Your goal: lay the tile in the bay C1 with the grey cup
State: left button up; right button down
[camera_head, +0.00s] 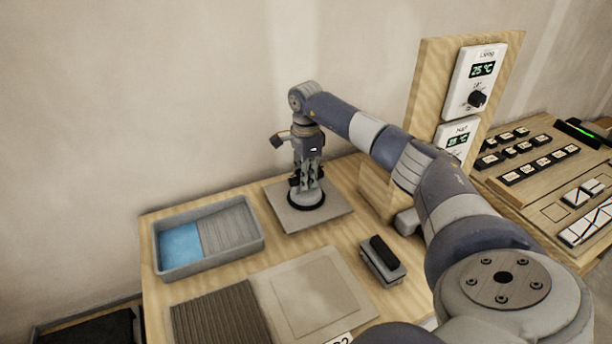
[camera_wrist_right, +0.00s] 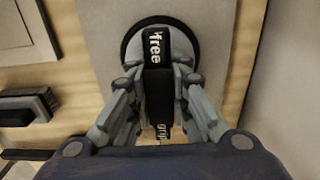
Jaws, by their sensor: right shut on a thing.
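The grey cup (camera_wrist_right: 181,43) is a round grey disc with a black rim and a black bar handle lettered "free" and "grip". It stands on a flat grey square tile (camera_head: 333,214) at the back of the wooden table. My right gripper (camera_head: 307,190) points down over it, and its fingers (camera_wrist_right: 160,100) are shut on the handle from both sides. The tile's surface also shows in the wrist view (camera_wrist_right: 215,12). Bay C1 cannot be identified; a label (camera_head: 340,338) at the bottom edge is cut off and seems to end in 2. My left gripper is out of view.
A grey tray (camera_head: 210,267) with blue liquid and a ribbed slope stands left. In front are a dark ribbed panel (camera_head: 220,318) and a pale square slab (camera_head: 318,290). A black-handled block (camera_head: 383,262) sits right. A wooden panel (camera_head: 428,85) with dials rises behind my arm.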

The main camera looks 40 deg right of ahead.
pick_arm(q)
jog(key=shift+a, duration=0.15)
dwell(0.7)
pick_arm(e)
jog(key=c, duration=1.4)
grip_release()
jog(key=shift+f, duration=0.1)
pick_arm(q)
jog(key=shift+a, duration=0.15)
pick_arm(e)
notch_tip(320, 180, up, 12)
jog(key=shift+r, duration=0.1)
